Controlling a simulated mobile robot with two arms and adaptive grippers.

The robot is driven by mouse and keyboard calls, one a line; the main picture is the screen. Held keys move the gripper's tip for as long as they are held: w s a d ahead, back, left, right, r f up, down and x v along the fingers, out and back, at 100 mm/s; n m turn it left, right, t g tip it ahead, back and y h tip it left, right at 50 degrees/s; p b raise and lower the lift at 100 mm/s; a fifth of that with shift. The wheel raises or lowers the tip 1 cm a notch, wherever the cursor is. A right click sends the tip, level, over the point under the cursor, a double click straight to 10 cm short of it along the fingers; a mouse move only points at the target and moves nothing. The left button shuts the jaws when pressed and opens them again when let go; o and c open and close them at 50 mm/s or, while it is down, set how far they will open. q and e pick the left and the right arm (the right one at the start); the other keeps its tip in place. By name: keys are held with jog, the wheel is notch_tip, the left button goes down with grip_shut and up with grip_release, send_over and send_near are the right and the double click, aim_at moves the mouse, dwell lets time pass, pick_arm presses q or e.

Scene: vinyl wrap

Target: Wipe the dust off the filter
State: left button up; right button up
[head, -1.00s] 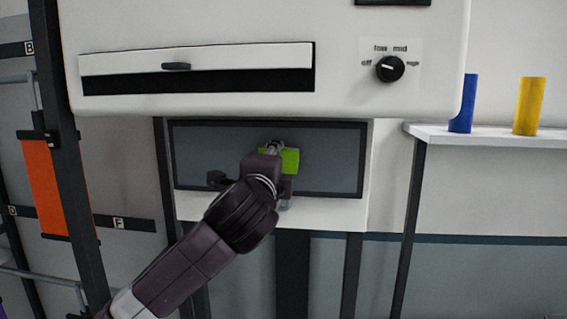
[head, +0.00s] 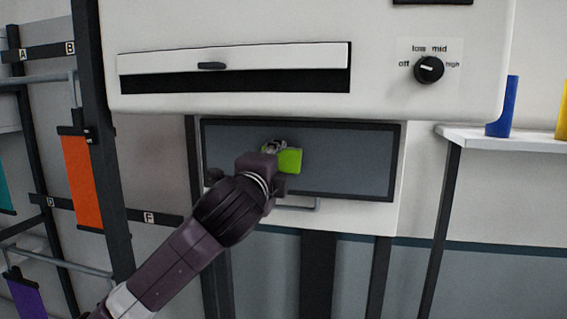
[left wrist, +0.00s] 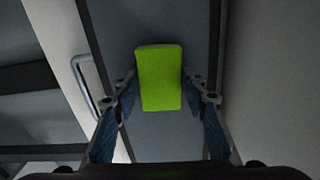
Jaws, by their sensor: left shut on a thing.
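The filter (head: 350,160) is a grey rectangular panel in a dark frame, below the white machine body. A bright green block (head: 290,161), like a sponge, is in front of the panel, left of its middle. My left gripper (head: 279,150) holds it; my arm comes up from the lower left and covers part of the panel's lower left. In the left wrist view the green block (left wrist: 159,78) sits between the two fingers of my left gripper (left wrist: 160,92), against the grey panel (left wrist: 148,20). I cannot tell if it touches the panel. No dust is clearly visible. My right gripper is not in view.
A metal handle (head: 298,207) sits under the panel. Above are a slotted drawer front (head: 235,60) and a knob (head: 429,69). A shelf (head: 480,139) at right holds a blue roll (head: 502,106) and a yellow one. At left, a rack carries an orange sheet (head: 82,185).

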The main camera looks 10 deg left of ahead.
pick_arm(q)
jog(key=a, duration=0.5)
jog(key=shift+w+a, duration=0.1)
jog(key=shift+a, duration=0.3)
jog(key=shift+s, duration=2.9)
jog(key=s, duration=0.3)
jog(key=shift+f, duration=0.1)
